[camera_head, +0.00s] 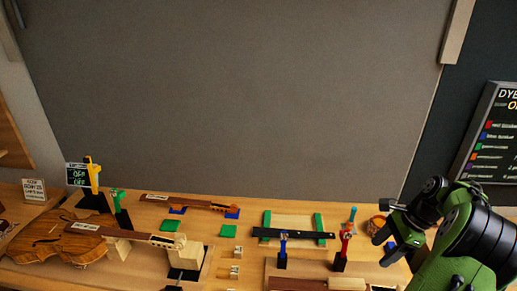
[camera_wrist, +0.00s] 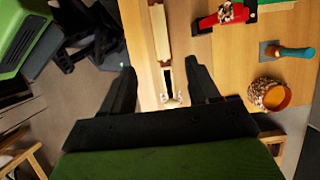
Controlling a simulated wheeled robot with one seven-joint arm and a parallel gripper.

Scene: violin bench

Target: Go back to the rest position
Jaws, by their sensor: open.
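My gripper (camera_head: 391,231) is at the right side of the bench in the head view, at the end of my green and black arm. The wooden bench (camera_head: 215,265) lies to the left of my gripper in the head view.
A violin body (camera_head: 50,240) lies at the bench's left. Several coloured clamps, including a red one (camera_head: 344,245), stand on the bench. A woven pot (camera_wrist: 268,95) and a teal-handled tool (camera_wrist: 290,52) are near my gripper. A grey wall (camera_head: 240,90) stands behind.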

